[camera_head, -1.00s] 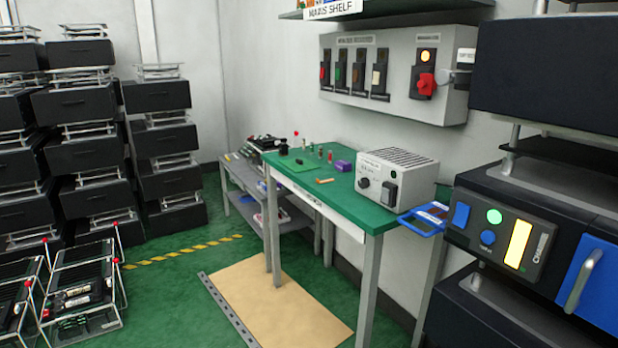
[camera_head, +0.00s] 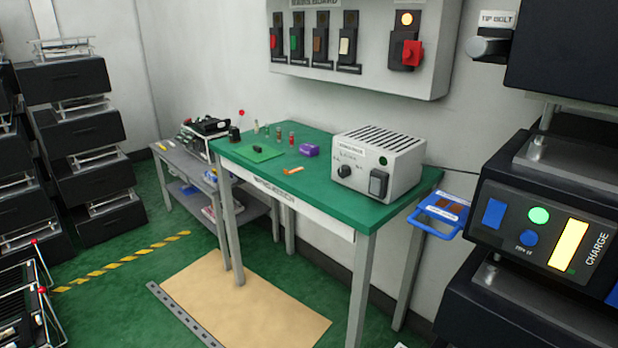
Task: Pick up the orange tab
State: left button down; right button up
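The orange tab (camera_head: 293,171) is a small flat piece lying on the green top of the workbench (camera_head: 270,198). It lies near the front edge, left of the grey box with a slotted top (camera_head: 380,158) and in front of a purple block (camera_head: 309,150). Nothing covers the tab. Neither of my grippers shows in the head view.
A small green mat with a black piece (camera_head: 257,150) and several small cylinders are on the bench's left part. A blue-handled item (camera_head: 438,214) hangs at its right end. A black unit with lit buttons (camera_head: 540,230) stands at right. A tan mat (camera_head: 240,305) covers open floor in front.

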aim_at(286, 171)
jog(key=i+j, duration=0.3)
jog(key=j, duration=0.15)
jog(key=i+j+z, duration=0.1)
jog(key=i+j, duration=0.2)
jog(key=j, duration=0.15)
jog(key=i+j, duration=0.3)
jog(key=j, duration=0.15)
jog(key=z, duration=0.05)
